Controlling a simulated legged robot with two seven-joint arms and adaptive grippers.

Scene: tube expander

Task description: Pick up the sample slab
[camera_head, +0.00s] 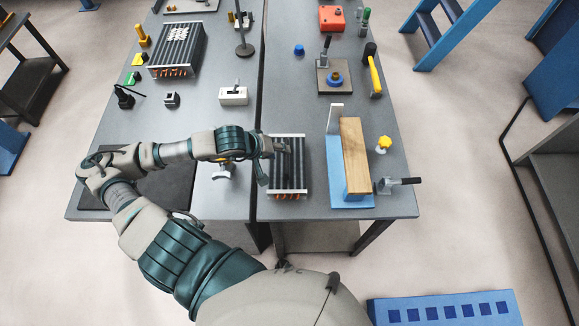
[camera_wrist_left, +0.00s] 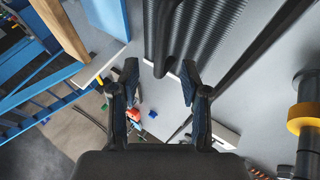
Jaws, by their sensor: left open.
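The sample slab (camera_head: 290,180), a dark finned block with pale end strips and copper-coloured tube ends, lies on the workbench in the middle of the head view. My left gripper (camera_head: 271,158) is over its left part and hides some of it. In the left wrist view the ribbed slab (camera_wrist_left: 208,35) fills the top middle. The two fingers of my left gripper (camera_wrist_left: 158,85) stand apart with nothing between them. I cannot tell whether they touch the slab. My right gripper is not in view.
A blue fixture (camera_head: 335,165) with a wooden block (camera_head: 354,155) stands right of the slab. Clamps (camera_head: 397,184) and a yellow knob (camera_head: 384,143) sit beyond it. A larger finned block (camera_head: 177,50) lies at the back left. Bench surface behind the slab is clear.

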